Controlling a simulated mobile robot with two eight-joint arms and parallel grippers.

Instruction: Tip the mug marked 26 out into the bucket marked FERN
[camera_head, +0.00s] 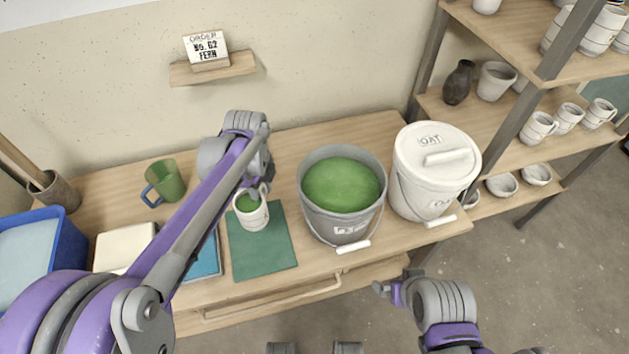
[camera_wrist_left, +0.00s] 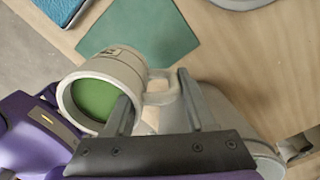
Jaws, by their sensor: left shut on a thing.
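A white mug (camera_head: 253,214) with green glaze inside stands about upright at the green mat's upper left; I cannot tell whether it touches the mat. Its mark is not readable. My left gripper (camera_head: 258,187) is shut on the mug's handle. In the left wrist view the mug (camera_wrist_left: 118,70) shows its green inside, with its handle between the fingers (camera_wrist_left: 158,98). A grey bucket (camera_head: 341,200) full of green glaze stands to the right of the mug; its label is too small to read. My right gripper (camera_head: 388,289) is low in front of the table, its jaws unclear.
A lidded white bucket (camera_head: 425,185) marked OAT stands right of the grey one. A green cup (camera_head: 165,181), a white block (camera_head: 122,248) and a blue tub (camera_head: 68,245) are left. The green mat (camera_head: 265,258) is mostly bare.

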